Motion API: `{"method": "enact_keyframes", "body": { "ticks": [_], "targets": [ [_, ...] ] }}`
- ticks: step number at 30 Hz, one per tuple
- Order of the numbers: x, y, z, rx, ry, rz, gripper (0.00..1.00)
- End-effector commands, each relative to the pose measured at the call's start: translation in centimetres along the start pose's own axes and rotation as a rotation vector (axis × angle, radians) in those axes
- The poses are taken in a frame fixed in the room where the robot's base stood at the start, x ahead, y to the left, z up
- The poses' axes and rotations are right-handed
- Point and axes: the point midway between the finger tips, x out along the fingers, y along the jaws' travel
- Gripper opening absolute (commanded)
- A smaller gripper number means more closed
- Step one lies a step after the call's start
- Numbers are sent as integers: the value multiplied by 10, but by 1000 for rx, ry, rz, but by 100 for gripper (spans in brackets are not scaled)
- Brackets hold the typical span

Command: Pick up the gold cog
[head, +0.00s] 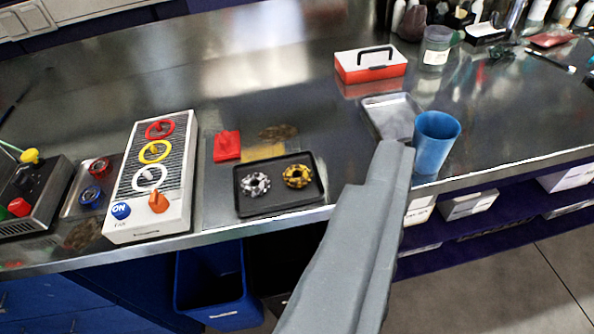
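The gold cog (297,176) lies flat in the right half of a small black tray (283,205) near the front edge of the metal bench. A silver cog (254,185) lies to its left in the same tray, a small gap between them. My gripper (395,150) is a long grey shape rising from the bottom of the picture. Its tip is to the right of the tray and the gold cog, apart from both. I see it from behind, so its finger opening is hidden. No object shows in it.
A blue cup (436,143) and a metal tray (388,115) stand beside my gripper's tip. A red toolbox (370,65) is behind. A control panel (152,180) and red block (227,145) are left of the black tray. A blue bin (212,285) is below.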

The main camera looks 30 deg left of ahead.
Motion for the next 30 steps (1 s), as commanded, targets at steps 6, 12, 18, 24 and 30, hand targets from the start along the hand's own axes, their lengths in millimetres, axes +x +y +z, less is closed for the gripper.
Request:
{"method": "enact_keyframes", "body": {
  "ticks": [6, 12, 18, 24, 30],
  "targets": [
    [45, -43, 20, 20, -88, 15, 55],
    [104, -120, 78, 51, -210, 64, 55],
    [136, -178, 147, 58, -273, 128, 55],
    [144, -208, 192, 58, -277, 166, 55],
    [148, -216, 209, 65, -269, 178, 55]
  ]
}}
